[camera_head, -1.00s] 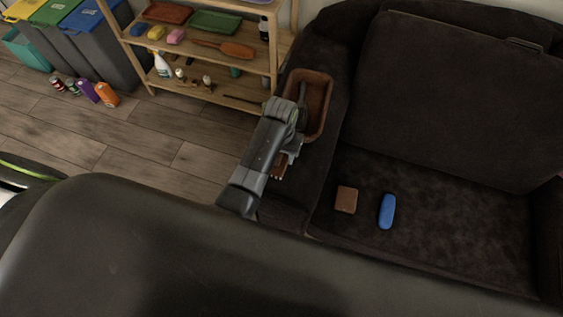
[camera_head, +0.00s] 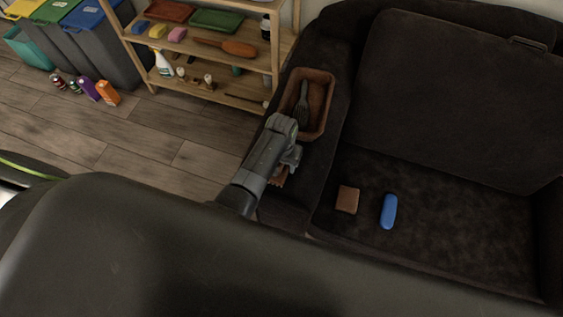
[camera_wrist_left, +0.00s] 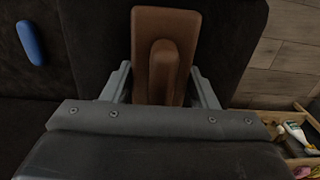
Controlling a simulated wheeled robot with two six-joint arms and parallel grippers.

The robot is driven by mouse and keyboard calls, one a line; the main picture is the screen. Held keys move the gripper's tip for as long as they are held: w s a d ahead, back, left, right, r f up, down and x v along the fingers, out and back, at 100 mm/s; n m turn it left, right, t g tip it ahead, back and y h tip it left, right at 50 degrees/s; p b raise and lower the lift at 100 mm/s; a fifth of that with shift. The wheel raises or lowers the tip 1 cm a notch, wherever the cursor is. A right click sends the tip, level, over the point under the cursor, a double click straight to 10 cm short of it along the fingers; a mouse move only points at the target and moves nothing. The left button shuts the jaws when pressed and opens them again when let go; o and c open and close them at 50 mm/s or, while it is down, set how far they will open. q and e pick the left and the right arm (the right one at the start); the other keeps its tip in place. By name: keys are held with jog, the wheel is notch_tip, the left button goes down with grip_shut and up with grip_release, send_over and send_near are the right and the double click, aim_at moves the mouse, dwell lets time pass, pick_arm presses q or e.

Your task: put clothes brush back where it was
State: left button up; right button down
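The clothes brush (camera_wrist_left: 165,48), a brown wooden block with a raised grip, shows in the left wrist view above the dark sofa arm (camera_wrist_left: 95,30). In the head view my left gripper (camera_head: 286,160) is over the sofa arm and hides most of the brush; a brown edge of it (camera_head: 278,182) shows below. In the wrist view the two fingers stand apart on either side of the brush, with narrow gaps visible. Whether the brush rests on the sofa arm is hard to tell. My right gripper is not in view.
A brown open basket (camera_head: 326,112) with a dark forked item (camera_head: 302,103) stands on the sofa arm beyond my gripper. A brown wallet-like square (camera_head: 347,199) and a blue case (camera_head: 389,211) lie on the seat. A wooden shelf (camera_head: 225,62) stands at left.

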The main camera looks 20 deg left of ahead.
pick_arm(q)
jog(key=shift+o, duration=1.4)
jog(key=shift+r, duration=0.1)
notch_tip(320, 180, up, 12)
jog(key=shift+r+p, duration=0.1)
jog(key=shift+p, duration=0.75)
